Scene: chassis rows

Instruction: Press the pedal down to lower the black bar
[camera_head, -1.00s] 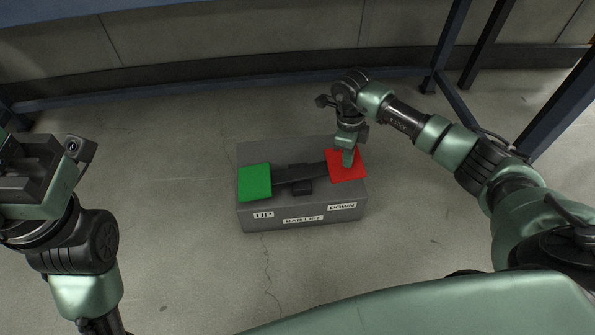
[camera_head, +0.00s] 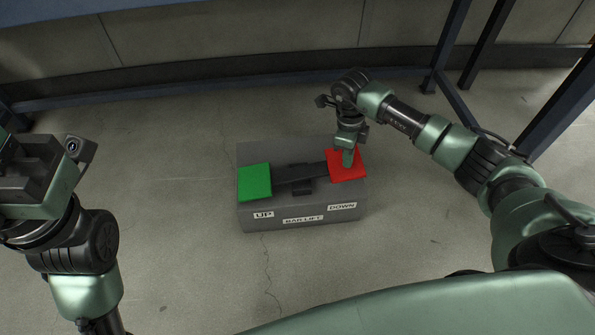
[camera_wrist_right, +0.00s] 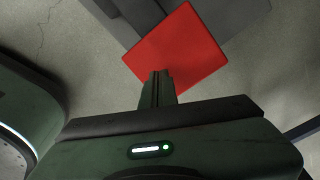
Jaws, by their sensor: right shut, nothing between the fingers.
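A grey pedal box (camera_head: 300,217) labelled UP, BAR LIFT and DOWN stands on the floor. Its green pedal (camera_head: 254,182) is at the left and its red pedal (camera_head: 350,170) is at the right, above the DOWN label (camera_head: 342,206). A dark rocker arm (camera_head: 300,174) joins them. My right gripper (camera_head: 347,163) is shut and empty, its tip at the red pedal. In the right wrist view the fingers (camera_wrist_right: 159,76) overlap the near edge of the red pedal (camera_wrist_right: 180,45). My left gripper (camera_head: 50,165) is at the left edge, away from the box; its fingers are unclear. No black bar is identifiable.
Concrete floor (camera_head: 180,200) is clear around the box. Blue frame legs (camera_head: 565,105) stand at the right, and a blue rail (camera_head: 220,84) runs along the back near the wall.

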